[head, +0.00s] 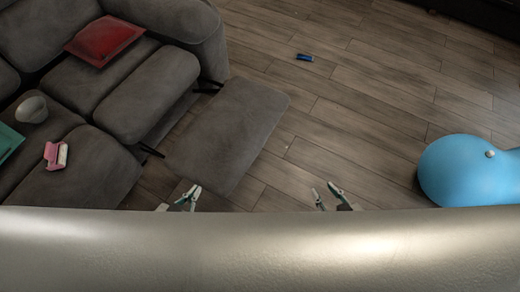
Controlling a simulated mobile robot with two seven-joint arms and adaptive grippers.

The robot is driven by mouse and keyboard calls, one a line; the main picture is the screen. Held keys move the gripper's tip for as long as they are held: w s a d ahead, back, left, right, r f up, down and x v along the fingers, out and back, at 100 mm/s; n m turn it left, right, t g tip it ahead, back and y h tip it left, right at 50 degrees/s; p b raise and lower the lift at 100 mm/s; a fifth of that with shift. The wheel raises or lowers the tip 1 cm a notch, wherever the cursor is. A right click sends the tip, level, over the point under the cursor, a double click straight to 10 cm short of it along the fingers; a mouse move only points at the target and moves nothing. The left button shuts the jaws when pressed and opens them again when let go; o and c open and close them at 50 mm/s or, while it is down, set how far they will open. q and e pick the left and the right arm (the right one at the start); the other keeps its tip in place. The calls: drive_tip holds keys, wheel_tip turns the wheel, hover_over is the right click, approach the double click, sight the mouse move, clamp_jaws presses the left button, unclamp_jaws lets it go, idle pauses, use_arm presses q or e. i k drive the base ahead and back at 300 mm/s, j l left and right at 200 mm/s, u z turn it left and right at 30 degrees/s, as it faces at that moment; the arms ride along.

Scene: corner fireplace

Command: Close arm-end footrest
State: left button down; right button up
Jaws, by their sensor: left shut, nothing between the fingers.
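The grey arm-end footrest (228,130) is swung out from the end seat of the grey sofa (150,95). Dark metal links join it to the seat, and a gap shows between them. My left gripper (189,194) is shut and empty at the near edge of the footrest, overlapping it in the picture; I cannot tell whether it touches. My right gripper (326,192) is open and empty over the floor, to the right of the footrest and apart from it.
On the sofa lie a red cushion (104,40), a pale rounded object (31,109), a pink item (56,155) and a teal item (8,142). A small blue object (305,57) lies on the wood floor. A large blue rounded object (465,170) stands at right. Floor between is clear.

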sight(218, 147)
drive_tip(key=i+l, duration=0.2)
drive_tip(key=l, duration=0.15)
drive_tip(key=i+l+u, duration=0.1)
drive_tip(key=i+l, duration=0.35)
drive_tip(key=l, duration=0.25)
